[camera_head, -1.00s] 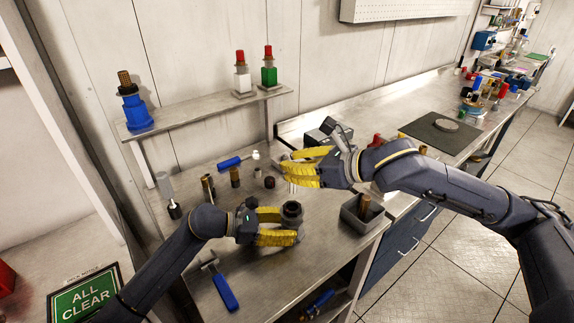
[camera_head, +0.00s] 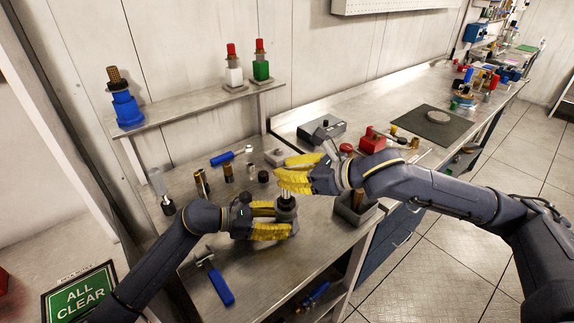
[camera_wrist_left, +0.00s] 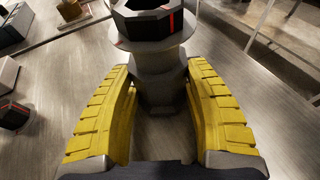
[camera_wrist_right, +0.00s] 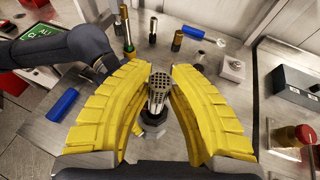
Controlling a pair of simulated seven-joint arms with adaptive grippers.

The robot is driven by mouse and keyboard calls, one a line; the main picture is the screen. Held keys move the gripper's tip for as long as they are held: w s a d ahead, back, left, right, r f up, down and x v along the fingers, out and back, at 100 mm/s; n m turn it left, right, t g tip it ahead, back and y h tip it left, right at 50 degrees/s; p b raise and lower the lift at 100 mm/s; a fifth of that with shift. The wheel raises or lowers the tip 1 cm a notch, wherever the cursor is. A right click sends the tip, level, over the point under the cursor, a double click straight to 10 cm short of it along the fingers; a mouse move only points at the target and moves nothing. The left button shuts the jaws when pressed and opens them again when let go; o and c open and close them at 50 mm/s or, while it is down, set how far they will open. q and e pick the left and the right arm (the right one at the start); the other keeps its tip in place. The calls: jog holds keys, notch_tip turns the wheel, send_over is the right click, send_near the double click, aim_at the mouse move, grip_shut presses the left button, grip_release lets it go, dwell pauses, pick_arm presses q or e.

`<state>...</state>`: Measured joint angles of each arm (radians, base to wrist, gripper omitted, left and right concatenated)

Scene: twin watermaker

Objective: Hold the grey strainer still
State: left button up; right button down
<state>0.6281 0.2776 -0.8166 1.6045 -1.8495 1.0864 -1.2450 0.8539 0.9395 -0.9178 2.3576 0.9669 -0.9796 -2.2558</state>
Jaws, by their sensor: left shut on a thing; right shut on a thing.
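The grey strainer (camera_head: 287,216) stands upright on the metal bench, with a wide flange and a dark hexagonal top. My left gripper (camera_head: 277,218) is shut around its body from the left; in the left wrist view the strainer (camera_wrist_left: 157,82) sits between the yellow fingers. My right gripper (camera_head: 283,175) is above it, shut on a silver perforated cylinder (camera_wrist_right: 159,88). In the right wrist view the strainer's dark top (camera_wrist_right: 152,130) shows right under the cylinder. I cannot tell whether the cylinder's lower end is inside the opening.
Another blue-handled tool (camera_head: 217,279) lies in front. A grey bin (camera_head: 358,211) is to the right. A shelf (camera_head: 200,106) holds blue, white and green units.

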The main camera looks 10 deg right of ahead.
aim_at(287, 197)
pick_arm(q)
jog(key=shift+f, duration=0.1)
pick_arm(e)
jog(key=shift+f, duration=0.9)
jog(key=shift+f, duration=2.1)
dwell(1.3)
jog(key=c, duration=1.2)
grip_release()
jog(key=shift+v, duration=3.75)
pick_arm(q)
jog(key=o, duration=1.4)
jog(key=shift+o, duration=0.6)
